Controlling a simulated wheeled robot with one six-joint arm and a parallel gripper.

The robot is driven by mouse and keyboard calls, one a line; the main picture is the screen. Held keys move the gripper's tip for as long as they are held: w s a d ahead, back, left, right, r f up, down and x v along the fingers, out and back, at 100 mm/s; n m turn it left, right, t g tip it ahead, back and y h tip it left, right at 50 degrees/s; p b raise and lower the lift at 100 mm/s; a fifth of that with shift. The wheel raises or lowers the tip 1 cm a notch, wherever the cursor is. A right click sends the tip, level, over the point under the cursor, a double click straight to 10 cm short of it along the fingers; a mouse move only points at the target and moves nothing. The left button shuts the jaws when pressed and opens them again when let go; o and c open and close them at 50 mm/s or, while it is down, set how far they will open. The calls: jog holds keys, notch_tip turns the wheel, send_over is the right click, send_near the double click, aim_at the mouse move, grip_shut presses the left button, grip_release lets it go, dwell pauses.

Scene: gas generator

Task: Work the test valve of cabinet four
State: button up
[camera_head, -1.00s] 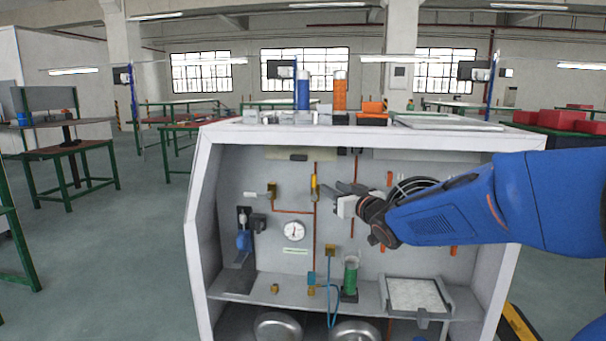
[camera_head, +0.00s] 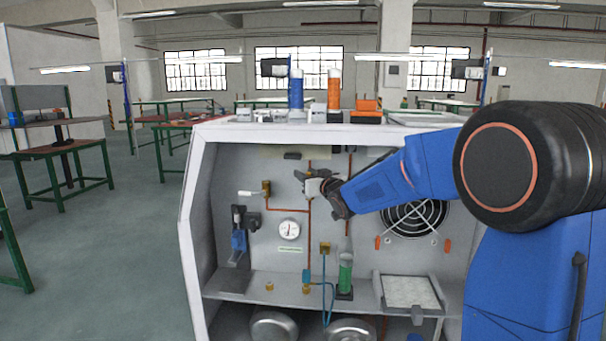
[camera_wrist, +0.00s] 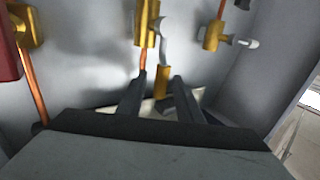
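The open-fronted white cabinet (camera_head: 190,215) stands before me; no number is readable on it. My gripper (camera_head: 304,181) is inside, near the vertical copper pipe at the back panel. In the wrist view my gripper (camera_wrist: 160,78) has its two dark fingers apart. A brass valve (camera_wrist: 147,28) with a grey lever sits just beyond them, and a smaller brass piece (camera_wrist: 162,82) shows between the fingers. I cannot tell whether they touch it. In the head view the gripper hides most of this valve. Another brass valve (camera_head: 266,188) with a white handle is to the left.
A round gauge (camera_head: 289,229) is below the gripper. A green cylinder (camera_head: 345,274) and a white tray (camera_head: 410,291) stand on the shelf. A fan grille (camera_head: 415,214) is at right. Blue and orange cylinders stand on the cabinet top (camera_head: 225,132). The cabinet walls bound the space.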

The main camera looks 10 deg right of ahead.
jog(key=shift+x, duration=1.3)
grip_shut()
